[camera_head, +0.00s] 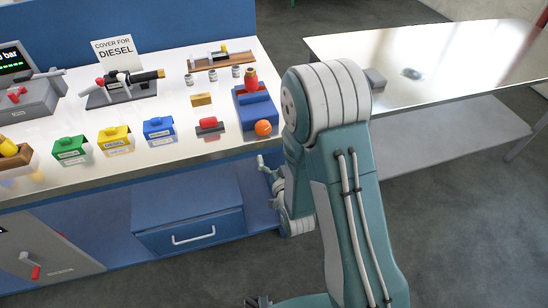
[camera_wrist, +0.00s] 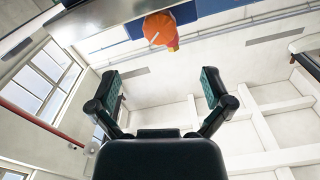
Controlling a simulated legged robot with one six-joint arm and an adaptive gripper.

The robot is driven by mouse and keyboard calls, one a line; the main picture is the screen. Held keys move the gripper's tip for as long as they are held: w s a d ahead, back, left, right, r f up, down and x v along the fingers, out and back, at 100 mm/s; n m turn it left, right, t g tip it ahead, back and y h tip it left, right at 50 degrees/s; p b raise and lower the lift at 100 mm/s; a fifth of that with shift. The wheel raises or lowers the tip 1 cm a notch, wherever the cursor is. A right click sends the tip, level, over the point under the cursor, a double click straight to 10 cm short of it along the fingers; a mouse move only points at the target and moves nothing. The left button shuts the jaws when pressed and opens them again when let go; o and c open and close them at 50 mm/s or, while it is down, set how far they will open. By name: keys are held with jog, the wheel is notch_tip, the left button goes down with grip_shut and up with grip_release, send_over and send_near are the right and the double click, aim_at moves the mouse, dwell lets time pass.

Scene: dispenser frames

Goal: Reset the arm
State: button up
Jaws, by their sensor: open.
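My arm, teal and grey, is bent with its elbow high at the right of the workbench in the head view. My gripper (camera_wrist: 160,84) is open and empty in the wrist view, with its two fingers spread well apart. In the head view it is partly hidden behind my arm, by the bench's front edge.
The white bench (camera_head: 205,145) holds green (camera_head: 72,150), yellow (camera_head: 116,139) and blue (camera_head: 159,131) boxes, a blue block with a red part (camera_head: 256,108), and a "Cover for diesel" sign (camera_head: 116,52). A blue drawer (camera_head: 190,233) is below. A second table (camera_head: 450,60) stands right.

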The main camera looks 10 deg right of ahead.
jog(key=shift+s, duration=0.15)
dwell(0.3)
jog(key=s+d+r+g+h, duration=0.1)
jog(key=d+r+g, duration=0.15)
jog(key=r, duration=0.35)
jog(key=s+d+r+g+h, duration=0.1)
jog(key=d+r+g, duration=0.15)
jog(key=r, duration=0.35)
jog(key=s+d+r+g, duration=0.2)
jog(key=s+r+g, duration=0.1)
jog(key=s, duration=0.7)
jog(key=s+d+r+n+g+h, duration=0.1)
jog(key=s+r+g, duration=0.3)
jog(key=s, duration=0.7)
jog(key=shift+s+d+r, duration=0.3)
jog(key=shift+d+r, duration=0.05)
jog(key=shift+r, duration=0.25)
